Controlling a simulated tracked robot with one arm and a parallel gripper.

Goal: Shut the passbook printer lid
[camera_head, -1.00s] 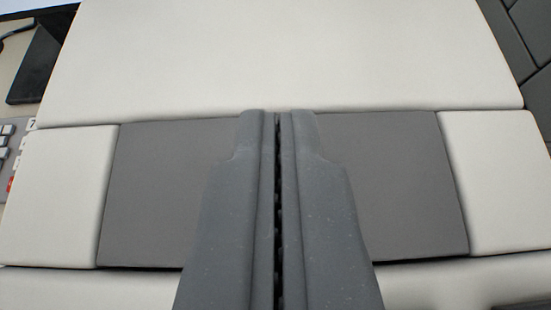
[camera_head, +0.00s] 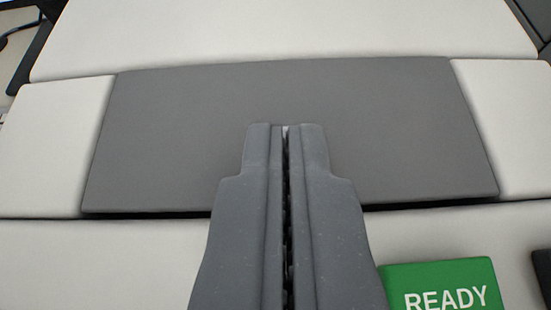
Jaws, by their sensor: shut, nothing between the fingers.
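The passbook printer (camera_head: 45,150) fills most of the view with its off-white body. Its lid (camera_head: 400,120) is a wide dark grey panel set between two off-white side parts. A thin dark line runs along the lid's near edge. My gripper (camera_head: 286,126) is shut and empty, with its fingertips in front of the middle of the lid. I cannot tell whether the fingertips touch the lid. The fingers hide the middle of the lid's near edge.
A green READY sign (camera_head: 442,285) is on the printer's near part at the lower right, with a dark item at the right edge beside it. A dark object with a cable stands at the upper left. A dark surface shows at the upper right.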

